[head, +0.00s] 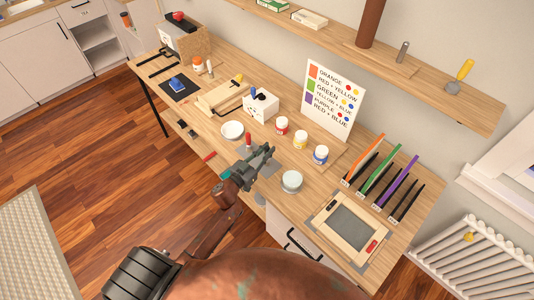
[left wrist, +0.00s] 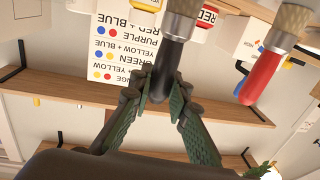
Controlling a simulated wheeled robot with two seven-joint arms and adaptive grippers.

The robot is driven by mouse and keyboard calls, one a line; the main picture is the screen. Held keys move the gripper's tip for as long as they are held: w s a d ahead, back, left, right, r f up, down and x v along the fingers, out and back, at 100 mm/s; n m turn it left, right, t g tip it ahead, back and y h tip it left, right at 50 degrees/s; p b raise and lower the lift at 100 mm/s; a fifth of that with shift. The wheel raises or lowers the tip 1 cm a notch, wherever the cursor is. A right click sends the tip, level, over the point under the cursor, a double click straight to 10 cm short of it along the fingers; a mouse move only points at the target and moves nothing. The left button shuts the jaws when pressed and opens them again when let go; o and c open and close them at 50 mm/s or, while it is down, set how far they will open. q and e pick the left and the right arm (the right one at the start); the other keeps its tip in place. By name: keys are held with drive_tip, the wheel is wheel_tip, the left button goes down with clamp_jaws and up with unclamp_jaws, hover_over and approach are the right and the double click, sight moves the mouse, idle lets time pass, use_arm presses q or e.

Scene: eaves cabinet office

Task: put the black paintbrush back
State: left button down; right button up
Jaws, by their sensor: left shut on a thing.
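My left gripper (head: 264,152) is over the near edge of the workbench, beside a red-tipped brush (head: 248,138). In the left wrist view its green-padded fingers (left wrist: 155,100) are shut on the black paintbrush (left wrist: 165,65), at its dark part. A metal collar shows above that part, and the brush's far end runs out of the picture. The red-tipped brush also shows in the left wrist view (left wrist: 262,78), apart from the fingers. In the head view the held brush is hard to pick out against the dark gripper. My right gripper is not in view.
Paint jars (head: 300,140) stand behind the gripper, before a colour-mixing sign (head: 335,98). A white bowl (head: 232,130) is to the left and a pale round pot (head: 292,181) to the right. A slotted rack (head: 378,199) and a framed grey panel (head: 351,228) fill the right end.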

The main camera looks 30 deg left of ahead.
use_arm(q)
drive_tip(key=shift+f, duration=0.75)
drive_tip(key=shift+f, duration=0.1)
drive_tip(key=c, duration=1.8)
unclamp_jaws()
drive_tip(key=shift+s, duration=0.1)
drive_tip(key=v, duration=1.2)
